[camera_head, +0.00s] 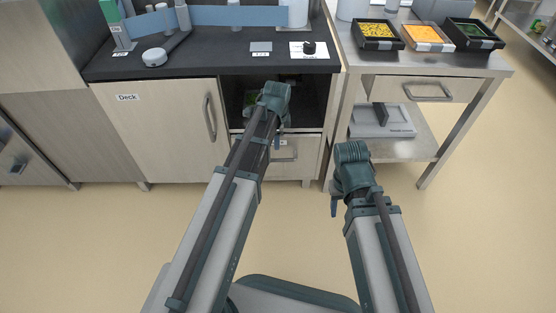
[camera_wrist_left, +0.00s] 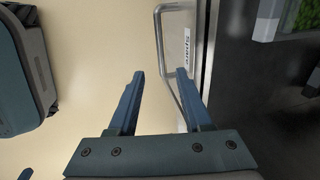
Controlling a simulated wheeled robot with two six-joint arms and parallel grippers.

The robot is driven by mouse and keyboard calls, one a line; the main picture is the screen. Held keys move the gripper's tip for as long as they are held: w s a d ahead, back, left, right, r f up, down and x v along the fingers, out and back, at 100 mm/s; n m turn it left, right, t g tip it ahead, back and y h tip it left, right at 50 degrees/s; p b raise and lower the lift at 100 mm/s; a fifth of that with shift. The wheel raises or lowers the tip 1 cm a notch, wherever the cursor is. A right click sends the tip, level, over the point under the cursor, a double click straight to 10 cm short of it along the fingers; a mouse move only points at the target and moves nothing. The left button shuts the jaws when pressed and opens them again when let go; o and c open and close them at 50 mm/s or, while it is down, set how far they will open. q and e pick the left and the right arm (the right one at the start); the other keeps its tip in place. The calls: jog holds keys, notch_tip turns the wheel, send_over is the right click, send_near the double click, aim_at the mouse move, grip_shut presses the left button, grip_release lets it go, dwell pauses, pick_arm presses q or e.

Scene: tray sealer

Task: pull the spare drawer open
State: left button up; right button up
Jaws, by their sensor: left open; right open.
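The spare drawer (camera_head: 306,150) is under the dark open compartment of the counter, and its front looks flush with the cabinet. Its bar handle (camera_head: 287,157) is partly hidden by my left arm. In the left wrist view the "Spare" label (camera_wrist_left: 187,49) and the metal handle (camera_wrist_left: 160,38) show clearly. My left gripper (camera_wrist_left: 161,78) is open and empty, its fingers pointing at the handle. The handle's near end appears between the fingertips, but I cannot tell whether they touch it. My right gripper (camera_head: 334,207) is open, low in front of the side table, away from the drawer.
A closed door labelled Deck (camera_head: 150,125) is left of the drawer. The compartment (camera_head: 310,100) above holds an item with green. A steel side table (camera_head: 440,65) with food trays and its own drawer (camera_head: 420,90) stands right. The floor in front is clear.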

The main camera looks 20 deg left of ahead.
aim_at(277, 160)
pick_arm(q)
jog(key=f+b, duration=0.4)
jog(key=w+f+b, duration=0.1)
jog(key=f+b, duration=0.4)
jog(key=w+f+b, duration=0.1)
jog(key=f+b, duration=0.3)
jog(key=shift+w+a+f, duration=0.25)
jog(key=shift+a, duration=0.15)
jog(key=shift+c, duration=0.2)
grip_shut()
dwell(0.9)
